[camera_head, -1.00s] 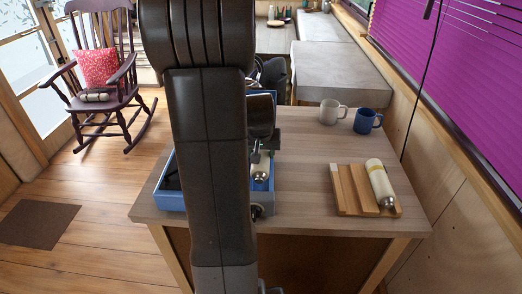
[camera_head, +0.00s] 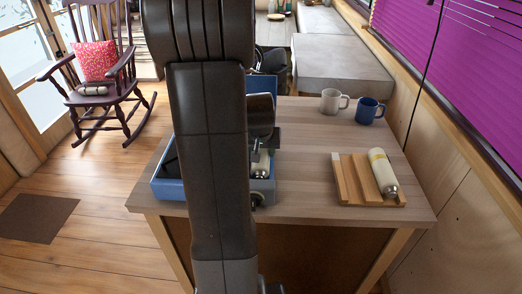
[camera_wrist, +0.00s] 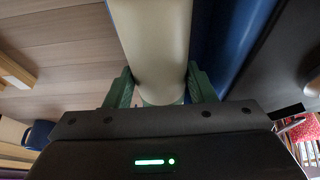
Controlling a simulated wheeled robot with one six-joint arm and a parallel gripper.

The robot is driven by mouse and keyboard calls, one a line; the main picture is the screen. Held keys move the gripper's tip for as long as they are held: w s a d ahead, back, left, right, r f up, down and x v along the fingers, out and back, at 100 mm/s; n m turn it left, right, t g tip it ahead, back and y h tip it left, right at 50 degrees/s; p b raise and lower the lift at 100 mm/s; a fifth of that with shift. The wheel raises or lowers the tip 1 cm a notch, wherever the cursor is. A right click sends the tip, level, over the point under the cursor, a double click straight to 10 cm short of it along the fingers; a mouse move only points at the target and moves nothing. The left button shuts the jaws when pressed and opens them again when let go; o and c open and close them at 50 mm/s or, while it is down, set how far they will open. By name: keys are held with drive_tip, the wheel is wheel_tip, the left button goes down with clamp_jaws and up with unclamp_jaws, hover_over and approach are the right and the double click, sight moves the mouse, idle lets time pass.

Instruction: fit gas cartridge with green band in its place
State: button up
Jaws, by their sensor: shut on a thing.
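A cream gas cartridge (camera_wrist: 156,40) is between the green fingers of my gripper (camera_wrist: 161,88) in the wrist view. The gripper is shut on it. A strip of green shows around the cartridge near the fingers, partly hidden, so I cannot clearly make out a band. In the head view the cartridge (camera_head: 261,164) is at the right part of the open blue case (camera_head: 180,189), with its metal end toward the table's front edge. My arm covers much of the case. I cannot tell whether the cartridge touches the case or is seated.
A wooden grooved rack (camera_head: 357,182) on the table's right holds a cream cartridge with a yellow band (camera_head: 383,172). A white mug (camera_head: 332,101) and a blue mug (camera_head: 368,110) stand behind it. Another cartridge (camera_head: 93,90) lies on the rocking chair. The table's middle is clear.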

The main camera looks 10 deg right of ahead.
drive_tip(key=shift+w+d+g+p, duration=0.15)
drive_tip(key=shift+w+g+p, duration=0.2)
drive_tip(key=shift+p, duration=0.25)
drive_tip(key=shift+f+b, duration=1)
drive_tip(key=shift+b, duration=0.2)
idle(1.9)
drive_tip(key=o, duration=1.2)
drive_tip(key=shift+s, duration=0.1)
drive_tip(key=o, duration=0.6)
drive_tip(key=shift+c, duration=0.2)
drive_tip(key=o, duration=0.4)
drive_tip(key=shift+d, duration=0.15)
